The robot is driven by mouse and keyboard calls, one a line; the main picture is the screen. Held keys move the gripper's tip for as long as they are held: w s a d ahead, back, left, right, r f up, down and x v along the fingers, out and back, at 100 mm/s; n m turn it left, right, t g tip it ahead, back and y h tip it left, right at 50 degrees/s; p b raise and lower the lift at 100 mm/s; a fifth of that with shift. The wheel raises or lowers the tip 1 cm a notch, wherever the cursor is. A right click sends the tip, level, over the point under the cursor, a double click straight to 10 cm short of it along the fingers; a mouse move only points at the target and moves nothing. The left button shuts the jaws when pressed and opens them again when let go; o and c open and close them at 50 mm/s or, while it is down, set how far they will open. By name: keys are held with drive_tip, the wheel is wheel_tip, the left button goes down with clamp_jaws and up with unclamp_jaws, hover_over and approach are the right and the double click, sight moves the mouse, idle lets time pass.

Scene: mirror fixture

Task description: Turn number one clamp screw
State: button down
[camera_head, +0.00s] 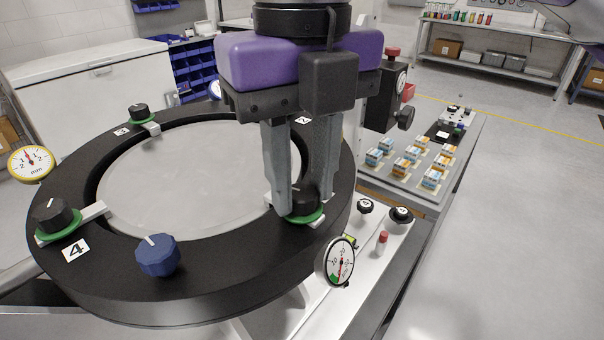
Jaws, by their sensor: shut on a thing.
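The mirror fixture is a black ring (215,285) around a pale round mirror (185,180), in the head view. My gripper (304,200) points down at the ring's right front, shut on a black clamp screw knob (307,203) with a green collar (306,219). No number label shows beside this knob, so I cannot read its number. The other clamp screws are a knob by label 3 (138,112) and a knob by label 4 (52,215). Label 2 (303,120) shows behind my fingers; its screw is hidden.
A blue knob (157,255) stands on the ring's front. A dial gauge (340,262) is close to the right of my gripper; a yellow-rimmed gauge (31,163) is at the left. Small boxes (412,154) sit beyond.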

drive_tip(key=n, duration=0.6)
drive_tip(key=shift+r+n+p, duration=0.1)
drive_tip(key=shift+n+p, duration=0.25)
drive_tip(key=shift+n, duration=0.05)
drive_tip(key=n+p, duration=0.1)
drive_tip(key=n, duration=0.6)
drive_tip(key=shift+w, duration=0.1)
drive_tip(key=n, duration=0.4)
drive_tip(key=n+p, duration=0.1)
drive_tip(key=n, duration=0.2)
drive_tip(key=shift+n, duration=0.3)
drive_tip(key=n, duration=0.3)
drive_tip(key=shift+w, duration=0.1)
drive_tip(key=shift+n+p, duration=0.3)
drive_tip(key=shift+n, duration=1.6)
